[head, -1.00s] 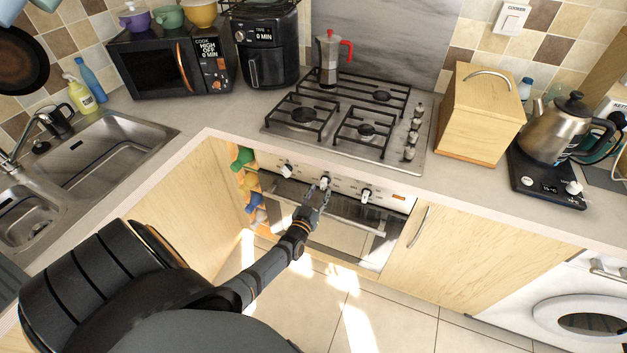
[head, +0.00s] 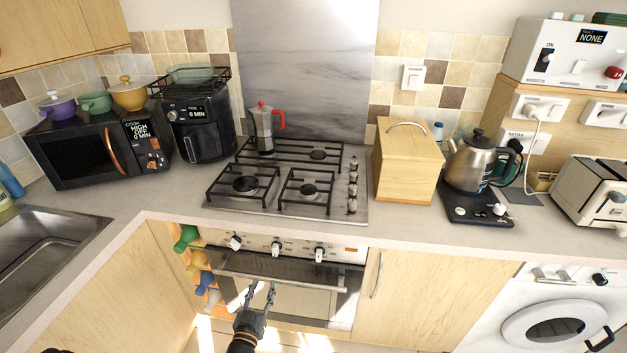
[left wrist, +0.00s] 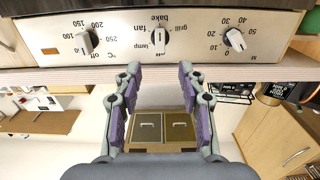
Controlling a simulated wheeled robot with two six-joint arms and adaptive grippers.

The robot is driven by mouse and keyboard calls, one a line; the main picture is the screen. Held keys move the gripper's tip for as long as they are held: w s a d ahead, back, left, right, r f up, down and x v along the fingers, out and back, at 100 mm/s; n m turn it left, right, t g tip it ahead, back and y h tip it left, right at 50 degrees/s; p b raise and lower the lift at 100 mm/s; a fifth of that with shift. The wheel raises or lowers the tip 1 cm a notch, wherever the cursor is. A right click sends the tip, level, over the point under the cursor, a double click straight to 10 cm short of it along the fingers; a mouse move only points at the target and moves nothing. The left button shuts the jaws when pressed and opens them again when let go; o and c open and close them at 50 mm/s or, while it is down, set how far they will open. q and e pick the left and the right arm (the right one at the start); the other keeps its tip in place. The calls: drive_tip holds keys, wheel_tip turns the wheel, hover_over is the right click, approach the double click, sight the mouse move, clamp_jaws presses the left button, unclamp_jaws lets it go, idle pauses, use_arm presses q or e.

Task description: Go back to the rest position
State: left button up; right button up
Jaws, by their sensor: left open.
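My left gripper (head: 258,297) is open and empty, low in the head view in front of the oven door (head: 285,295). In the left wrist view its two purple-padded fingers (left wrist: 158,95) are spread with nothing between them. Beyond the fingertips are the oven's control knobs (left wrist: 160,38), shown upside down; whether the fingers touch anything there cannot be told. Several coloured pieces that look like mugs, among them a green one (head: 186,237) and a blue one (head: 204,283), are at the side of the cabinet left of the oven.
The hob (head: 290,180) with a moka pot (head: 263,128) sits above the oven. A wooden box (head: 405,165), a kettle (head: 470,162) and a toaster (head: 595,190) stand to the right. The microwave (head: 95,150) and air fryer (head: 197,125) stand left. A washing machine (head: 545,310) is lower right.

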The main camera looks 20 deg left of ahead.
use_arm(q)
drive_tip(key=s+d+f+m+g+h, duration=0.1)
drive_tip(key=s+f+g, duration=0.2)
drive_tip(key=s+f, duration=0.35)
drive_tip(key=s+d+f+m+g+h, duration=0.1)
drive_tip(key=s+f+g, duration=0.15)
drive_tip(key=f, duration=0.65)
drive_tip(key=s+d+f+g+h, duration=0.1)
drive_tip(key=s+d+f+g, duration=0.15)
drive_tip(key=s+f, duration=0.4)
drive_tip(key=s+f+g, duration=0.4)
drive_tip(key=s+f, duration=0.2)
drive_tip(key=s, duration=0.4)
drive_tip(key=s+d+f+m+g, duration=0.1)
drive_tip(key=s+f+g, duration=0.3)
drive_tip(key=s, duration=0.7)
wheel_tip(320, 180, down, 3)
drive_tip(key=shift+s+d+r+h, duration=0.1)
drive_tip(key=shift+s+d+h, duration=0.05)
drive_tip(key=shift+d+h, duration=0.15)
drive_tip(key=shift+a, duration=0.1)
